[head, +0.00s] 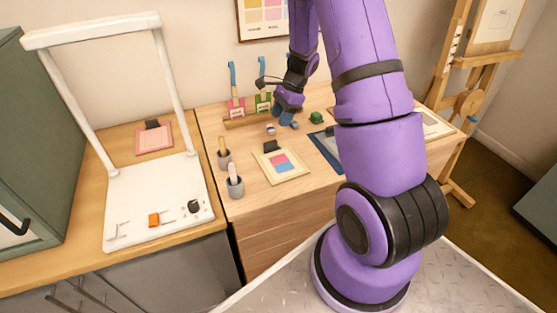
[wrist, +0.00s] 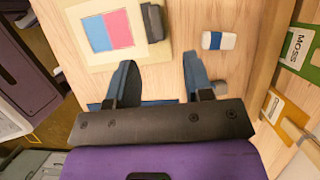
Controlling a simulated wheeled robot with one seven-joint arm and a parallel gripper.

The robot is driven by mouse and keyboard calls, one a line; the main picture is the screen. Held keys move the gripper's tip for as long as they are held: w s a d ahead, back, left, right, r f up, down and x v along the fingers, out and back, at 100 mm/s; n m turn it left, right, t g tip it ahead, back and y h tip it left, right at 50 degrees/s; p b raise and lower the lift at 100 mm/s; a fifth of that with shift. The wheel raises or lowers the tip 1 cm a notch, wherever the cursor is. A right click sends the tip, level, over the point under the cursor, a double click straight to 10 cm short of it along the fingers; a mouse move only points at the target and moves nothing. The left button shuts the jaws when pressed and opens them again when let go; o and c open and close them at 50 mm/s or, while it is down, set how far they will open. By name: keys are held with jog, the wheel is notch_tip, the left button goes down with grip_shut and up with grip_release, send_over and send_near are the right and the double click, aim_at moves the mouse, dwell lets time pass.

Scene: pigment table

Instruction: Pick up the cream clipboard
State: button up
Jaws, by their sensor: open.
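The cream clipboard (head: 296,174) lies flat on the wooden table, with a pink and blue sheet on it and a dark clip (head: 271,146) at its far end. In the wrist view the cream clipboard (wrist: 98,61) is at upper left, cut off by the top edge, with its dark clip (wrist: 153,22) at its right side. My gripper (head: 287,121) is above the table, beyond the clip end. The left fingertip overlaps the clipboard's lower edge in that picture; contact cannot be told.
A white and blue eraser (wrist: 218,40) lies right of the fingers. A blue clipboard (head: 326,153) is partly behind my arm. Two grey pots (head: 235,188) stand left of the cream clipboard. A pink clipboard (head: 153,141) lies further left.

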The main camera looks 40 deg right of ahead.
aim_at(271, 142)
jog(key=shift+s+x, duration=0.2)
jog(key=shift+x, duration=4.55)
jog(key=shift+a, duration=0.1)
grip_shut()
